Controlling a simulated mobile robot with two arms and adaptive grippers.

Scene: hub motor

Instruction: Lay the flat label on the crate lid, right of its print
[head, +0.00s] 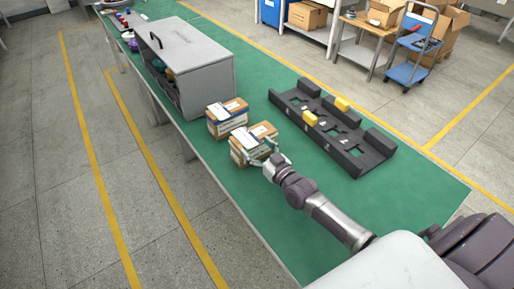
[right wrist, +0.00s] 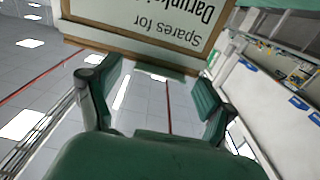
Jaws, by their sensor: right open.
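Two brown cardboard crates stand close together on the green table: the rear crate (head: 227,122) and the front crate (head: 263,130). Both show pale printed or labelled faces. My right gripper (head: 262,149) is open at the near side of the front crate, its fingers close to it; I cannot tell if they touch. In the right wrist view a pale, brown-edged panel (right wrist: 150,22) with upside-down print, "Spares for", lies beyond the open right fingers (right wrist: 153,100). I cannot single out a separate flat label. My left gripper is not in view.
A black tray-like fixture (head: 352,155) with yellow blocks (head: 310,118) lies to the right of the crates. A grey metal cabinet (head: 195,65) stands behind them. The table (head: 235,180) is clear along its near left edge and its near right part.

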